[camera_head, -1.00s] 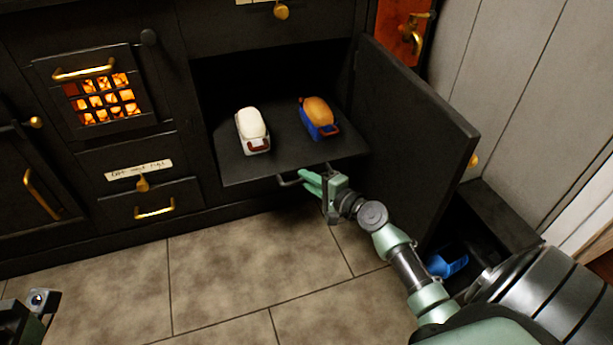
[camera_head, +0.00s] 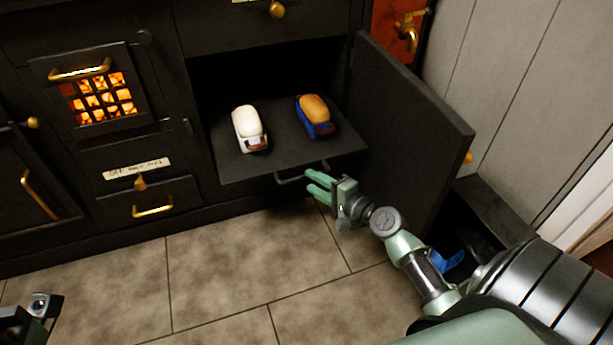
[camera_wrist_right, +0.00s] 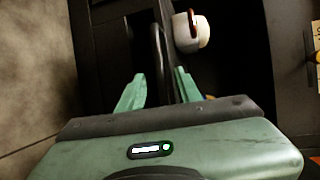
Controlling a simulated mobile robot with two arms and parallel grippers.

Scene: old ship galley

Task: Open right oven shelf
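The right oven shelf (camera_head: 285,152) is a dark flat plate that sticks out of the open oven compartment. Its dark bar handle (camera_head: 301,174) runs along the front edge. A white loaf tin (camera_head: 250,130) and a blue tin with a brown loaf (camera_head: 315,117) stand on the shelf. My left gripper (camera_head: 40,310) is partly in view at the lower left.
The oven door (camera_head: 408,130) stands wide open to the right of the shelf. A firebox with a glowing grate (camera_head: 97,97) is at the left. A blue object (camera_head: 447,261) lies low beside my right arm. The tiled floor (camera_head: 235,260) in front is clear.

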